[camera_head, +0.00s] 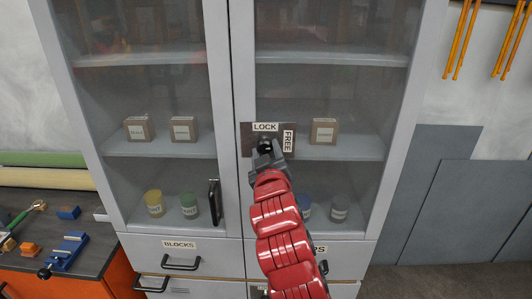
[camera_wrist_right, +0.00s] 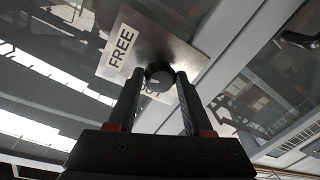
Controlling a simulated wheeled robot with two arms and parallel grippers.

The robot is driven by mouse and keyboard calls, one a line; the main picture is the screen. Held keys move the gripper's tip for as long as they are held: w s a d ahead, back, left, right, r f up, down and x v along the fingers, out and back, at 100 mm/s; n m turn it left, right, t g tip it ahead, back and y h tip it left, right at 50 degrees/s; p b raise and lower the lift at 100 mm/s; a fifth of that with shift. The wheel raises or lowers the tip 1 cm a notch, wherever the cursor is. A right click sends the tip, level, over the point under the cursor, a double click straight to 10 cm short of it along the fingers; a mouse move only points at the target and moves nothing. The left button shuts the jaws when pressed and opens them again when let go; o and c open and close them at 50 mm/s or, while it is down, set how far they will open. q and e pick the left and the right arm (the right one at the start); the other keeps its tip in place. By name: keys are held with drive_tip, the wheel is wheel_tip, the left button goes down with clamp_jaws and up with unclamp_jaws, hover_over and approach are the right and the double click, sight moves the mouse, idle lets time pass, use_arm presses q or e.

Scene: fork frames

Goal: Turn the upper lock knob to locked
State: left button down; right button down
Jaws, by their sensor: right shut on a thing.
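A dark lock plate (camera_head: 247,143) with LOCK and FREE labels is fixed on the cabinet's right glass door. LOCK is along its top and FREE along its right side. The round dark knob (camera_wrist_right: 160,76) stands out from the plate (camera_wrist_right: 165,45) in the right wrist view. My right gripper (camera_head: 265,151) reaches up to the plate from below and hides most of the knob in the head view. In the wrist view my right gripper (camera_wrist_right: 160,82) has its two fingers shut on the knob, one each side. The knob's pointing direction cannot be told. My left gripper is out of view.
The left glass door has a black handle (camera_head: 215,202). Boxes (camera_head: 324,131) and jars (camera_head: 154,203) stand on shelves behind the glass. Drawers (camera_head: 181,261) lie below. A workbench (camera_head: 85,229) with tools is at the left; grey panels (camera_head: 430,185) lean at the right.

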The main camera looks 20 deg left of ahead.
drive_tip(key=n, duration=0.2)
drive_tip(key=shift+r+n, duration=0.1)
drive_tip(key=shift+n, duration=0.2)
drive_tip(key=n+p, duration=0.1)
drive_tip(key=n, duration=0.2)
drive_tip(key=shift+r+h+p, duration=0.15)
drive_tip(key=shift+h+p, duration=0.2)
drive_tip(key=shift+h, duration=0.05)
drive_tip(key=n+p, duration=0.3)
drive_tip(key=n, duration=0.1)
drive_tip(key=shift+r+h, duration=0.1)
drive_tip(key=shift+h, duration=0.2)
drive_tip(key=n+p, duration=0.2)
drive_tip(key=n, duration=0.1)
drive_tip(key=shift+a+h, duration=0.1)
drive_tip(key=shift+h, duration=0.2)
drive_tip(key=shift+n+p, duration=0.45)
drive_tip(key=shift+n, duration=0.25)
drive_tip(key=shift+c, duration=1.5)
unclamp_jaws()
